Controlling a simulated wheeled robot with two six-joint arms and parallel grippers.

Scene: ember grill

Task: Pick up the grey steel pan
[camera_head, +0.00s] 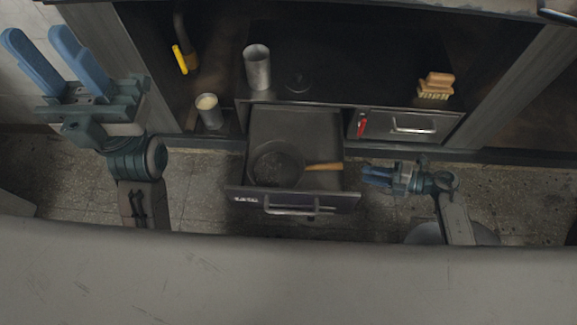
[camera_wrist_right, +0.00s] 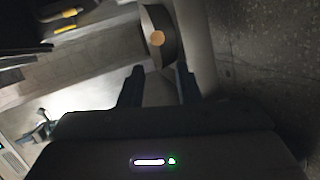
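The grey steel pan (camera_head: 277,165) lies in the open drawer, and its wooden handle (camera_head: 324,167) points right in the head view. In the right wrist view a round tan end (camera_wrist_right: 157,38) shows beyond the fingertips; it looks like the handle end, but I cannot be sure. My right gripper (camera_head: 368,175) is just right of the drawer, apart from the pan; its fingers also show spread and empty in the right wrist view (camera_wrist_right: 160,75). My left gripper (camera_head: 38,45) is open and empty at the upper left, far from the pan.
The open drawer (camera_head: 352,181) has a front with a bar handle (camera_head: 300,209). A closed drawer (camera_head: 440,124) is to its right. A metal cup (camera_head: 257,68) and a brush (camera_head: 436,85) stand above; a filled cup (camera_head: 209,112) is left. A yellow-handled item (camera_head: 180,60) is upper left.

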